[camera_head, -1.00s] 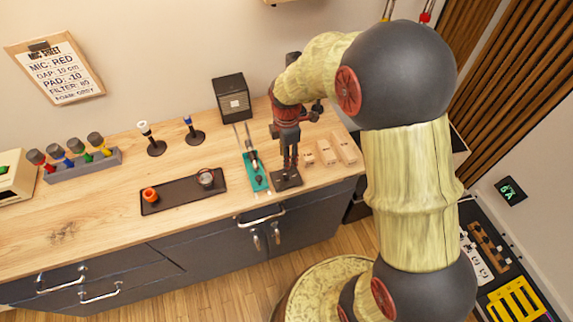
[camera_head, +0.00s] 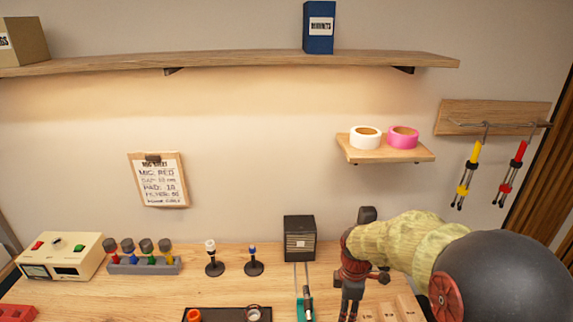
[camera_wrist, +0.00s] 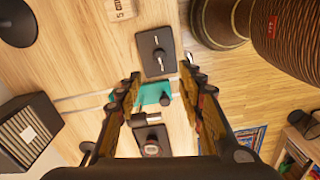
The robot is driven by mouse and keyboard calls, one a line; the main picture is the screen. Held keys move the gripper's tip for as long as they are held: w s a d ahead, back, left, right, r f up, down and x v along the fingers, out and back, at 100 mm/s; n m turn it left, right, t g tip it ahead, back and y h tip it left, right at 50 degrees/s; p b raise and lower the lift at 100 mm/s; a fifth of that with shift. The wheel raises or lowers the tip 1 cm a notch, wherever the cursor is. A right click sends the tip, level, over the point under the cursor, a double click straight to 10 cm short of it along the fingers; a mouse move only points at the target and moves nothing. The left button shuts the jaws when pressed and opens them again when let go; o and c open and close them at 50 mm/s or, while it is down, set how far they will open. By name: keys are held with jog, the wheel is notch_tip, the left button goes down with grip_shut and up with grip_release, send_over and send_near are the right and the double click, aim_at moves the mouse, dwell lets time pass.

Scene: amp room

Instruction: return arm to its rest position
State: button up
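My arm comes in from the right in the head view, with its wrist above the worktop. My gripper shows in the wrist view (camera_wrist: 160,75), pointing down with its two fingers well apart. Nothing is held between the fingertips. Below them lies the teal fixture (camera_wrist: 150,94) with small dark parts. In the head view the fingertips are cut off by the lower edge, and the teal fixture (camera_head: 304,308) shows only in part, left of the wrist.
A black speaker box (camera_head: 300,238) stands left of my wrist. Wooden blocks (camera_head: 408,306) lie to its right. A tape shelf (camera_head: 390,154) and a rack with hanging cables (camera_head: 495,118) are above. Two small stands (camera_head: 214,262) and a meter box (camera_head: 62,255) are further left.

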jog(key=s+r+m+t+b, duration=0.2)
jog(key=s+r+m+b, duration=0.2)
jog(key=s+r+m, duration=0.3)
jog(key=s+r+m+t+b, duration=0.3)
jog(key=s+r+m, duration=0.3)
jog(key=s, duration=0.8)
jog(key=shift+s+r+m+t+b, duration=0.35)
jog(key=shift+m+b, duration=0.45)
jog(key=shift+m, duration=0.8)
